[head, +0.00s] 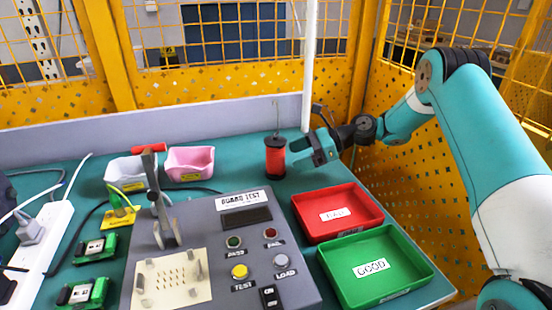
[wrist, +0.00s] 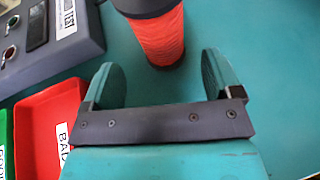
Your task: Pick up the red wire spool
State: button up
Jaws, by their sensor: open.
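The red wire spool (head: 275,158) stands upright on the teal table near the back, with dark ends and a thin wire rising from its top. It also shows in the wrist view (wrist: 158,38), just beyond my fingertips and in front of the gap between them. My gripper (head: 298,154) is to the right of the spool in the head view, low over the table, with its jaws facing the spool. In the wrist view my gripper (wrist: 163,75) is open with nothing between its fingers.
A red BAD tray (head: 375,228) and a green GOOD tray (head: 425,262) lie in front of my gripper. The grey test box (head: 150,234) is front left. A white pole (head: 309,60) stands behind my gripper. Pink (head: 190,158) and white bins are at left.

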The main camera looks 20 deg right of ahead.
aim_at(276, 163)
jog(key=x, duration=0.6)
jog(key=shift+w+a+f, duration=0.15)
jog(key=shift+a+f, duration=0.15)
jog(key=c, duration=1.1)
jog(key=shift+r, duration=0.1)
jog(key=shift+c, duration=0.4)
jog(key=shift+r, duration=0.1)
